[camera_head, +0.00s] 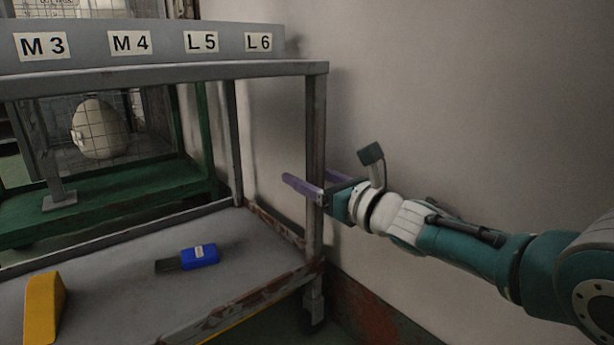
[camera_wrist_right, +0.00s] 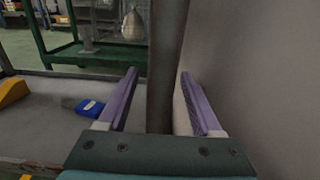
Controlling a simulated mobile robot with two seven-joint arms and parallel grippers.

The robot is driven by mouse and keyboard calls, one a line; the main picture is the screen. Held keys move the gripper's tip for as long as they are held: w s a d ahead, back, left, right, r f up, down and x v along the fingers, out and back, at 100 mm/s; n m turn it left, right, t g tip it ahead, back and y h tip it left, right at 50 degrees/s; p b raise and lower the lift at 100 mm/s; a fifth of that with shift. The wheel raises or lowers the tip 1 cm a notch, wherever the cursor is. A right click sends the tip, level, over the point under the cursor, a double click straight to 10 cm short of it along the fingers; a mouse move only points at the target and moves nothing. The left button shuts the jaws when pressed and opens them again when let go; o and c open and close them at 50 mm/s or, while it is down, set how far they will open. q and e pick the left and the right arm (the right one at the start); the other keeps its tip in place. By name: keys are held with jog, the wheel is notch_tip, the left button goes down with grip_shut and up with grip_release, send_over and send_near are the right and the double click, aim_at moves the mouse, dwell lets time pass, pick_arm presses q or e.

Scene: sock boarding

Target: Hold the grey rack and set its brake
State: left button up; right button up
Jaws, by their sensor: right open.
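The grey rack (camera_head: 170,70) stands at the left and middle of the head view, with labels M3, M4, L5 and L6 on its top rail. Its front right post (camera_head: 316,140) runs down to a caster (camera_head: 314,306), low in the picture; I cannot make out a brake on it. My right gripper (camera_head: 312,186) is at this post, its purple fingers open. In the right wrist view the post (camera_wrist_right: 166,70) stands between the two fingertips (camera_wrist_right: 160,85), with a gap visible on the left. My left gripper is not in view.
A blue-handled brush (camera_head: 200,256) and a yellow wedge (camera_head: 43,305) lie on the rack's lower shelf (camera_head: 120,275). A green frame (camera_head: 130,195) with a mesh cage stands behind. A plain wall (camera_head: 450,90) is close on the right.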

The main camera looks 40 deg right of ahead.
jog(key=shift+w, duration=0.3)
grip_shut()
dwell(0.5)
dwell(0.8)
